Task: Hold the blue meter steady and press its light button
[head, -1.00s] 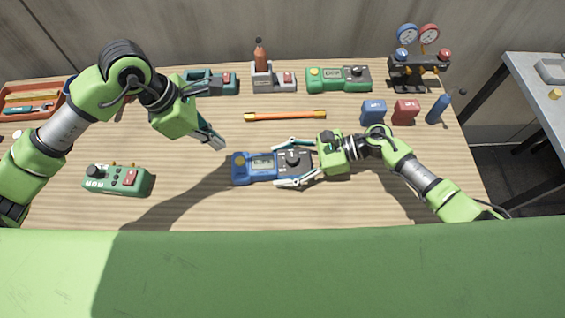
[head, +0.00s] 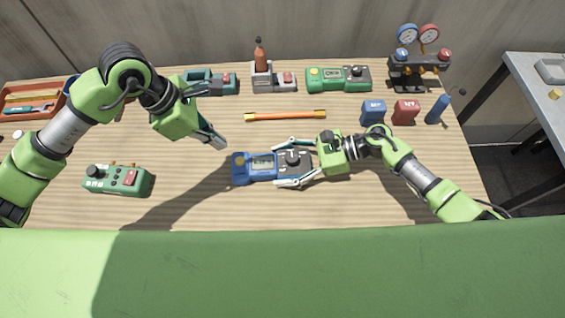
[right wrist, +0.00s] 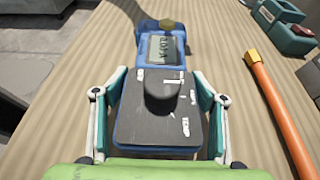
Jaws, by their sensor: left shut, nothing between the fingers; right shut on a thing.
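The blue meter (head: 255,179) lies flat on the table near the middle, with a grey screen, a dark dial and a yellow button (head: 239,161) at its left end. In the right wrist view the meter (right wrist: 191,70) points away from me, its yellow button (right wrist: 167,24) at the far end. My right gripper (head: 284,164) is shut on the meter's dark dial end, one finger along each side. My left gripper (head: 222,145) is shut and empty, above the table to the upper left of the meter, apart from it.
An orange rod (head: 285,115) lies behind the meter. A green meter (head: 338,78) and a gauge manifold (head: 418,66) are at the back, with blue (head: 373,112) and red (head: 405,112) blocks nearer. A green device (head: 117,180) lies at left. The table in front of the meter is clear.

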